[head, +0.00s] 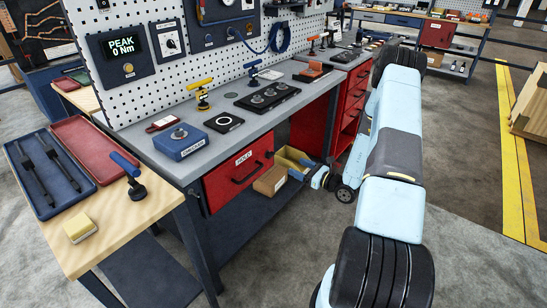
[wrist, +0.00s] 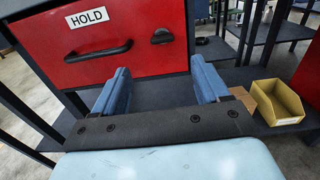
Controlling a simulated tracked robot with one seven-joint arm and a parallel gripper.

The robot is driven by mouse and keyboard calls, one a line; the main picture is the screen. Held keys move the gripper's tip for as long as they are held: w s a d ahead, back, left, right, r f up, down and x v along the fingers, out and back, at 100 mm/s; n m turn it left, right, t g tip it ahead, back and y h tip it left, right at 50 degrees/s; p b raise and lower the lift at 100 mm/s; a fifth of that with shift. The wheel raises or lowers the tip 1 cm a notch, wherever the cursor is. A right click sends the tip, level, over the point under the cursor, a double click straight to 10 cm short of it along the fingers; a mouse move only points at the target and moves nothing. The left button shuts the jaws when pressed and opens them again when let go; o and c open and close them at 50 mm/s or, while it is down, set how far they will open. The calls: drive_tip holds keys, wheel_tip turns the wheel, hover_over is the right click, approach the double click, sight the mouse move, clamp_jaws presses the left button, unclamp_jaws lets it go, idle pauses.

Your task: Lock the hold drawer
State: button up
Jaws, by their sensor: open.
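The hold drawer (head: 225,184) has a red front with a white HOLD label and a dark bar handle, under the grey workbench. It also shows in the wrist view (wrist: 75,72), with its handle (wrist: 97,52) left of centre. It looks pushed in, though a small gap cannot be ruled out. A small dark knob or latch (wrist: 162,36) sits at the right of its front; its locked state cannot be told. My gripper (wrist: 160,78) is open and empty, in front of the drawer and apart from it, low and to its right.
A yellow bin (wrist: 278,104) and a cardboard box (head: 270,180) stand on the lower shelf near my gripper. Red drawers (head: 353,105) stand further right. A wooden side table (head: 130,208) with trays is at left.

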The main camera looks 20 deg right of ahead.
sight(273, 155)
drive_tip(key=x, duration=1.3)
drive_tip(key=shift+w+a+f, duration=0.1)
drive_tip(key=shift+w+f, duration=0.1)
drive_tip(key=shift+w, duration=0.15)
drive_tip(key=c, duration=1.1)
drive_tip(key=shift+o, duration=0.2)
